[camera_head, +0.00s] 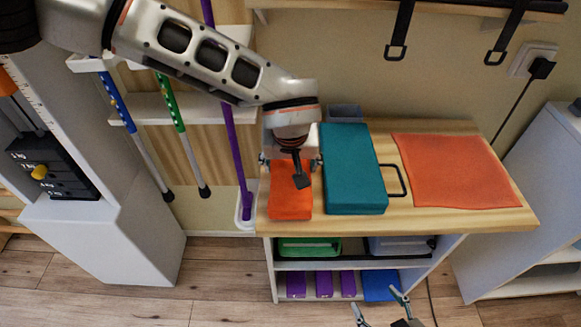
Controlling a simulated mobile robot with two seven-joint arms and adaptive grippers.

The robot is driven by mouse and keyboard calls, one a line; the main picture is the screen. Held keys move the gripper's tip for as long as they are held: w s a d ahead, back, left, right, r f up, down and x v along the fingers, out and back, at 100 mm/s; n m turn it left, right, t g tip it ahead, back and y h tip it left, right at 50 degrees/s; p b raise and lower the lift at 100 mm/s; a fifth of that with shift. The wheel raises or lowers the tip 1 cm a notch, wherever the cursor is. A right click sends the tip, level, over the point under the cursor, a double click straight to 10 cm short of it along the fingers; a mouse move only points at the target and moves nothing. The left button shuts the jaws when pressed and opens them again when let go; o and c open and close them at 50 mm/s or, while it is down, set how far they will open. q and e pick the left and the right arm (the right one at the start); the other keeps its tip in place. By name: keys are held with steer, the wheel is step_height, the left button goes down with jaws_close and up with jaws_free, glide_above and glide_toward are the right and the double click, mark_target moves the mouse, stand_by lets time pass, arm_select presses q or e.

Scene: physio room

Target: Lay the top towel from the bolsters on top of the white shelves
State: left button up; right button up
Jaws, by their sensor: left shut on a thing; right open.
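My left gripper (297,180) reaches down from the upper left over the left end of the white shelves' wooden top (400,218). It is shut on an orange folded towel (290,205), which is at the front left corner of that top; the gripper hides its back part. I cannot tell whether the towel's whole underside touches the wood. A flat, spread orange cloth (455,170) lies on the right part of the top. My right gripper (379,304) is open and empty at the bottom edge, low in front of the shelves. I cannot make out the bolsters.
A teal case (352,170) with a black handle lies between the two orange cloths. A grey bin (345,112) stands behind it. Green and grey trays, purple blocks (322,284) and a blue block fill the shelves below. Poles and a weight tower (95,235) stand left.

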arm_select(q)
steer(key=shift+f, duration=0.75)
steer(key=shift+r, duration=0.1)
steer(key=o, duration=0.9)
steer(key=p+v, duration=0.2)
steer(key=v, duration=0.9)
steer(key=shift+r, duration=0.1)
steer(key=shift+s+r, duration=0.3)
steer(key=shift+r, duration=0.05)
